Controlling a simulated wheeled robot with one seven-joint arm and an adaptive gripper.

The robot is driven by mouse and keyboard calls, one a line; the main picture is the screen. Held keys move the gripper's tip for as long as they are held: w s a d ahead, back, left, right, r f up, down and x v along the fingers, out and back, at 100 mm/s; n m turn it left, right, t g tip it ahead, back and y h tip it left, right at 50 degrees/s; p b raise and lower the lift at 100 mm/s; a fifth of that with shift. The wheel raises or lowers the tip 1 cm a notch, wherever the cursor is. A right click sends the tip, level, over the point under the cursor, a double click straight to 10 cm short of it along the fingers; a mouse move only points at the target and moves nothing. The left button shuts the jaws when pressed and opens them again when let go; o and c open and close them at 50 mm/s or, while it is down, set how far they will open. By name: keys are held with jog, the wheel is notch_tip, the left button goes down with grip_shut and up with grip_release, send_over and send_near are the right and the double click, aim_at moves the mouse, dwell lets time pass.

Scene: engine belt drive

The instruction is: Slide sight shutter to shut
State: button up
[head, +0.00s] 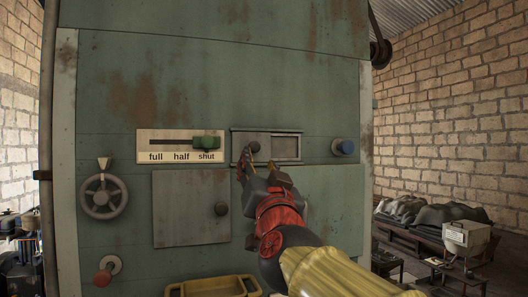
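The sight shutter (264,138) appears to be the small grey sliding panel in a frame on the green cabinet front. Its dark round knob (255,146) is at the left part of the frame, and a pale window (286,148) shows uncovered on the right. My gripper (256,164) is just in front of and below the knob, its fingers pointing up at it. Whether the fingers touch or grip the knob cannot be made out. A labelled lever plate (163,145) to the left reads full, half, shut; its green handle (206,142) stands over shut.
A grey handwheel (103,196), a red knob (103,277) and a square door (191,208) with a dark knob are on the left. A yellow tray (213,288) sits below. Sacks (430,213) lie on a bench at right.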

aim_at(256, 148)
jog(key=p+x, duration=0.1)
jog(key=x, duration=0.2)
jog(key=p+x, duration=0.1)
jog(key=x, duration=0.2)
jog(key=shift+w+d+r, duration=0.1)
jog(key=shift+w+r, duration=0.15)
jog(key=shift+r, duration=0.25)
jog(key=shift+w, duration=0.35)
jog(key=shift+s, duration=0.1)
jog(key=shift+c, duration=0.5)
jog(key=shift+c, duration=0.6)
grip_shut()
